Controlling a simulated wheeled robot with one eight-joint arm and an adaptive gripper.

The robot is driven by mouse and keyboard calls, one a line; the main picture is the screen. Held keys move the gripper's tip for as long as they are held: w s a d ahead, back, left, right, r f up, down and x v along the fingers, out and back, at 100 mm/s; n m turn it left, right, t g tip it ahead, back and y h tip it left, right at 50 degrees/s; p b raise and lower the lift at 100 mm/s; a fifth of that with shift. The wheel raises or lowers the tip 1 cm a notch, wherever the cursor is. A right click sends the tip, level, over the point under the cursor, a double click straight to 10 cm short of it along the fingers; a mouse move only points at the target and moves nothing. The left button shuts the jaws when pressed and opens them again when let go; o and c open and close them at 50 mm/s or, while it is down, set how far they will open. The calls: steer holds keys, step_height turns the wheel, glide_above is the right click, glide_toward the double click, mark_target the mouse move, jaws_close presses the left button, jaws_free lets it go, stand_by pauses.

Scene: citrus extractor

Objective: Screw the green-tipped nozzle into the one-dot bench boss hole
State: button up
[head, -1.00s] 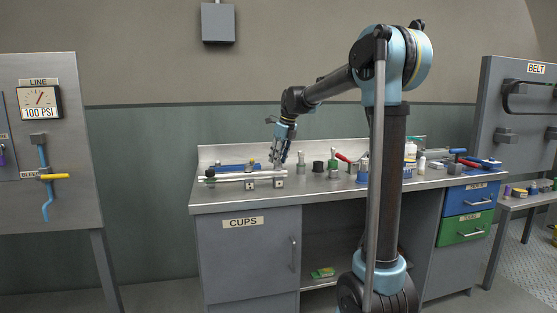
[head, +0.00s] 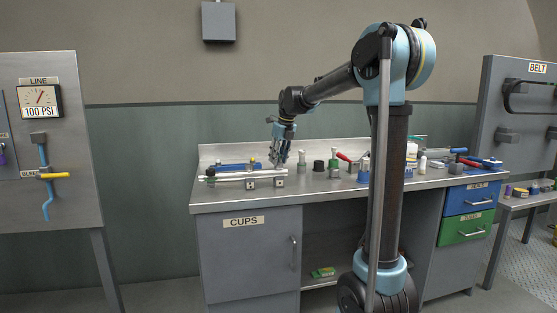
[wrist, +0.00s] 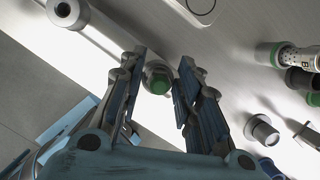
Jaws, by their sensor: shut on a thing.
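My gripper (head: 279,162) is over the left part of the bench, by the long pale tube. In the wrist view my gripper (wrist: 161,68) has its two fingers on either side of the green-tipped nozzle (wrist: 157,82). It is shut on this nozzle, whose green end faces the camera. The nozzle's far end is hidden, so I cannot tell whether it touches a hole. Two small bench blocks with dark marks, a left one (head: 250,184) and a right one (head: 278,183), stand at the front edge below the gripper. Their dots are too small to count.
The pale tube (head: 232,177) lies along the bench (head: 320,186) at the left; its end (wrist: 64,9) shows in the wrist view. Several fittings, including a green-banded cylinder (wrist: 293,56) and a grey round piece (wrist: 262,130), stand to the right. A blue tool (head: 238,167) lies behind the tube.

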steer(key=shift+m, duration=0.8)
steer(key=o, duration=0.5)
steer(key=shift+n, duration=0.8)
steer(key=shift+n, duration=0.9)
